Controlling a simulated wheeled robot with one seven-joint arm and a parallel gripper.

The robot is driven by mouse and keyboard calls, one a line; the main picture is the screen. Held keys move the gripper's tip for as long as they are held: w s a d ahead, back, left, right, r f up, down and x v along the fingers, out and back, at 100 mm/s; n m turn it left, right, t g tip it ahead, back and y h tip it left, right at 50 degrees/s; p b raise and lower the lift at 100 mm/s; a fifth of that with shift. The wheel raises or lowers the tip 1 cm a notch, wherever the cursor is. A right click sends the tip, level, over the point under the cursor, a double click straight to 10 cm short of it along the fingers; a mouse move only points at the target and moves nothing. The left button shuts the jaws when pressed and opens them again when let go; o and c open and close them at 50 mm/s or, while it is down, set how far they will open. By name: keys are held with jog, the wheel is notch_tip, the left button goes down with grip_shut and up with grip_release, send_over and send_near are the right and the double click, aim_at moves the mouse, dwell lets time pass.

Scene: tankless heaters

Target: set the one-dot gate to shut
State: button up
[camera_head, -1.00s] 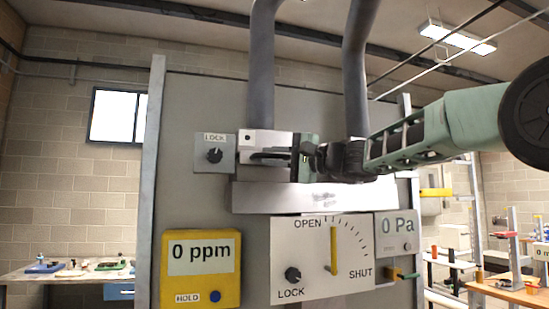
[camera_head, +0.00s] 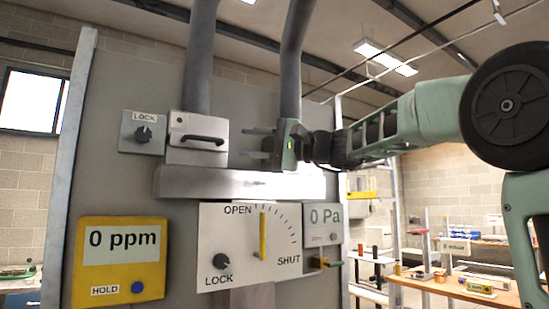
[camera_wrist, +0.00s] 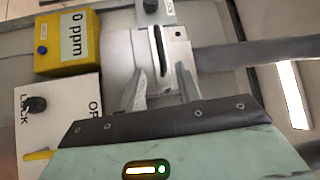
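The one-dot gate (camera_head: 185,156) is a pale metal block with a black bar handle (camera_head: 203,138) and one small dot at its upper left. It sits above a metal ledge (camera_head: 240,183), below the left grey pipe. In the wrist view the handle (camera_wrist: 160,50) lies ahead of the fingers. My gripper (camera_head: 257,143) is right of the handle, its two fingers apart and empty, pointing left toward the gate. The fingers also show apart in the wrist view (camera_wrist: 162,90). Below is a white dial plate (camera_head: 225,220) marked OPEN and SHUT; its yellow pointer (camera_head: 263,235) stands upright near OPEN.
A LOCK knob (camera_head: 143,135) is left of the gate, and another LOCK knob (camera_head: 221,261) is on the dial plate. A yellow 0 ppm box (camera_head: 121,262) and a 0 Pa gauge (camera_head: 323,220) flank the dial. The right pipe (camera_head: 293,60) rises behind my gripper.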

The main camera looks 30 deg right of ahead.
jog(key=b+v, duration=0.1)
jog(key=v, duration=0.4)
jog(key=shift+s+d, duration=0.1)
jog(key=shift+d, duration=0.05)
dwell(0.3)
jog(key=s+a+f+n+g+h, duration=0.1)
jog(key=s+a+f+g, duration=0.15)
jog(key=a+f, duration=0.5)
jog(key=s+a+f+n+g+h, duration=0.15)
jog(key=a+f+g, duration=0.3)
jog(key=f, duration=0.65)
jog(key=s+a+f+n+g+h, duration=0.1)
jog(key=s+a+f+g+h, duration=0.15)
jog(key=a+f, duration=0.6)
jog(key=s+d+f+n+g+h, duration=0.1)
jog(key=s+f+n+h, duration=0.3)
jog(key=s+f, duration=0.7)
jog(key=s+f+n+g+h, duration=0.3)
jog(key=s+f+n, duration=0.4)
jog(key=s+f, duration=0.4)
notch_tip(320, 180, down, 3)
jog(key=shift+d+r+n+h, duration=0.1)
jog(key=shift+d+n+h, duration=0.3)
jog(key=shift+h, duration=0.2)
